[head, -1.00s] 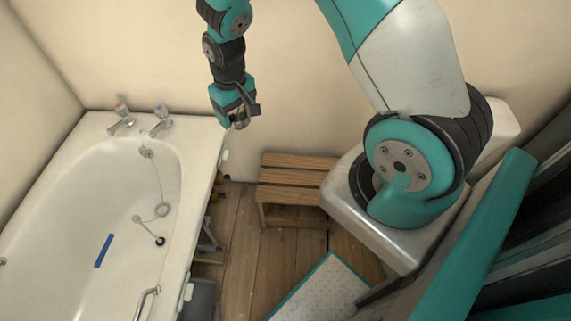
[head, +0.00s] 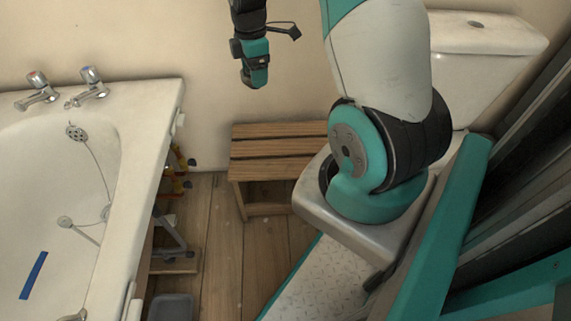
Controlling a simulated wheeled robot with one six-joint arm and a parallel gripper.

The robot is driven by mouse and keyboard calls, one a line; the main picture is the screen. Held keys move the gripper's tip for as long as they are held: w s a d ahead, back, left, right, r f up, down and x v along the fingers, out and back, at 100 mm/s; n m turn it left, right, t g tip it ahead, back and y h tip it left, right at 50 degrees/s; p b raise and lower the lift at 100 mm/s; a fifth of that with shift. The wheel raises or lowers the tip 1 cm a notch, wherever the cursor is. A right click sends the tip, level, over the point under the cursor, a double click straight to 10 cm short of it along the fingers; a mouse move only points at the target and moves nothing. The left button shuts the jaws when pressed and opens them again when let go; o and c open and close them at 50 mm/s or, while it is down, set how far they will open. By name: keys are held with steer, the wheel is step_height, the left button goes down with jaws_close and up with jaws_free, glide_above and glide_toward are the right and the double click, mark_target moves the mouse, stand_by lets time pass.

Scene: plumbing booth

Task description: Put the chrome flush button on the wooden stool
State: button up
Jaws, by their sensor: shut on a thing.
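The wooden stool (head: 278,146) stands against the back wall, between the bathtub and the toilet. Its slatted top is bare. My gripper (head: 257,80) is above the stool's left part and in the air, well clear of the seat. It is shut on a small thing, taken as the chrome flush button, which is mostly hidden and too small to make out. No loose button shows elsewhere.
The bathtub (head: 150,130) with taps fills the left side. The toilet cistern (head: 485,60) stands at back right, with a small dark round spot on its lid. Items (head: 178,245) sit low beside the tub. Wooden floor is clear before the stool.

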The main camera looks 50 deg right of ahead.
steer(key=s+d+f+n+b, duration=0.4)
steer(key=d+f+n+b, duration=0.15)
steer(key=f+b, duration=0.5)
steer(key=b, duration=1.1)
glide_above(286, 153)
step_height(286, 153, down, 20)
steer(key=shift+r, duration=0.1)
steer(key=o, duration=1)
steer(key=shift+o, duration=0.2)
steer(key=shift+a, duration=0.1)
